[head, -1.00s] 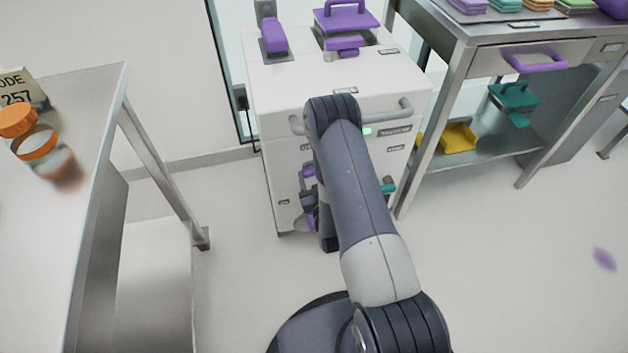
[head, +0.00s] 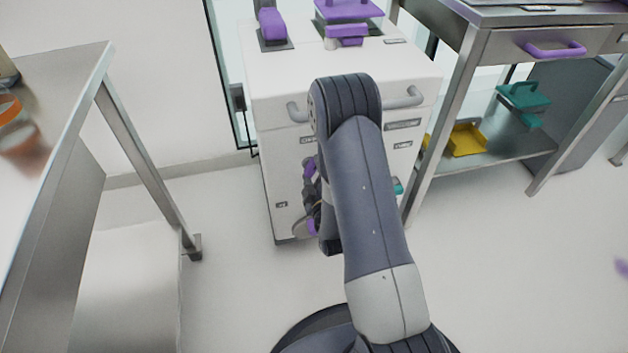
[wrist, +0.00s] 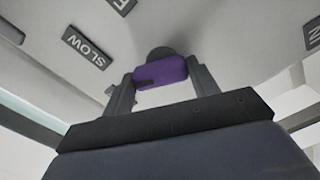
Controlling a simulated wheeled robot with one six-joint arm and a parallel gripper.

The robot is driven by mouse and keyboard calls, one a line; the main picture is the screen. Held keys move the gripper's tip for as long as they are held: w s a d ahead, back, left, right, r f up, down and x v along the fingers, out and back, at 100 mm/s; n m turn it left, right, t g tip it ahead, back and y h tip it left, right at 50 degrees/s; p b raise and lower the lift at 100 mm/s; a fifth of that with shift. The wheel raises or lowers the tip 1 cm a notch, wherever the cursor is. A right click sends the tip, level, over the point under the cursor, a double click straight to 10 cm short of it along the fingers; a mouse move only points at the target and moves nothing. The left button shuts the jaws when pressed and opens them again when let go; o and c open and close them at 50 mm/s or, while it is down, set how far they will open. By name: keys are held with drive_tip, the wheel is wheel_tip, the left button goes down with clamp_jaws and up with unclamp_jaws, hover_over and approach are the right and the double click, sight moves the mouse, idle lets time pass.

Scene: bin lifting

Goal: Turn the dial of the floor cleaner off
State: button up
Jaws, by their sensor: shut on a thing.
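The white boxy machine (head: 285,125), which I take to be the floor cleaner, stands upright ahead of me. In the wrist view its purple dial (wrist: 162,72) sits on a pale panel with a dark round part behind it. My gripper (wrist: 162,85) has one finger on each side of the purple dial and is shut on it. A SLOW label (wrist: 87,47) lies to the left of the dial. Other labels are cut off at the picture's edges. In the head view my arm covers much of the machine's front, and my gripper is mostly hidden.
A steel table (head: 60,75) stands at the left with an orange-ringed jar (head: 10,112) on it. A steel bench (head: 480,55) stands close on the right, with a yellow tray (head: 468,141) and a teal item (head: 524,95) underneath.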

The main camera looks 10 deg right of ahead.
drive_tip(key=n+b, duration=0.4)
drive_tip(key=shift+a+n, duration=0.15)
drive_tip(key=shift+n, duration=0.25)
drive_tip(key=shift+b, duration=0.3)
drive_tip(key=o, duration=1)
drive_tip(key=s, duration=1)
drive_tip(key=shift+s+p, duration=0.3)
drive_tip(key=shift+s, duration=0.1)
